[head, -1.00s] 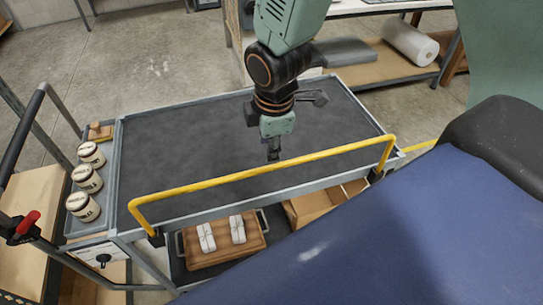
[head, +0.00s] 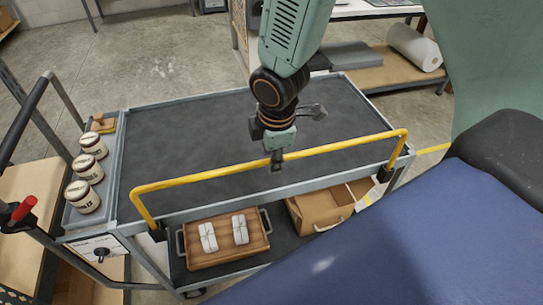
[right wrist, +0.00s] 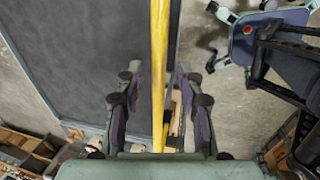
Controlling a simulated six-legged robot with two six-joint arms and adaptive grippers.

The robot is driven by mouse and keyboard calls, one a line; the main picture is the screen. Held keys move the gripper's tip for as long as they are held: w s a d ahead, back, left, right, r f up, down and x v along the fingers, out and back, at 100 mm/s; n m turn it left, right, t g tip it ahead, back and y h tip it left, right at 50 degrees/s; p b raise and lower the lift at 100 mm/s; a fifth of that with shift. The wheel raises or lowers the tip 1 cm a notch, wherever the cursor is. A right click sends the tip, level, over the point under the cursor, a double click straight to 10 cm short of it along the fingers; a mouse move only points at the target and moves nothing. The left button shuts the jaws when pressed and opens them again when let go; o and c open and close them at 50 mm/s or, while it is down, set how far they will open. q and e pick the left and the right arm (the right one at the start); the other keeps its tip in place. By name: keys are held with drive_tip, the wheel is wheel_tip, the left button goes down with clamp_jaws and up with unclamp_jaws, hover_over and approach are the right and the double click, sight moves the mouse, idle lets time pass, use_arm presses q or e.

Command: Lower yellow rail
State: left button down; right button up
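The yellow rail (head: 260,160) stands raised along the near long edge of the cart's dark top (head: 215,125). Its two ends sit in black brackets at the cart's edge. My right gripper (head: 276,163) is at the rail's middle in the head view. In the right wrist view, the yellow rail (right wrist: 159,60) runs lengthwise between the spread fingers of my right gripper (right wrist: 158,90). The gripper is open, with a gap visible on each side of the rail. My left gripper is not in view.
Several lidded jars (head: 87,168) stand in a side tray at the cart's left end, near a red-gripped lever (head: 23,208). A wooden tray (head: 200,258) with white bundles and a cardboard box (head: 322,212) sit on the lower shelf. The cart top is bare.

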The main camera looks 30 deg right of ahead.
drive_tip(key=shift+d, duration=0.2)
drive_tip(key=shift+c, duration=0.2)
drive_tip(key=shift+d+f, duration=0.1)
drive_tip(key=shift+d, duration=0.1)
drive_tip(key=c, duration=0.3)
drive_tip(key=shift+a, duration=0.2)
clamp_jaws()
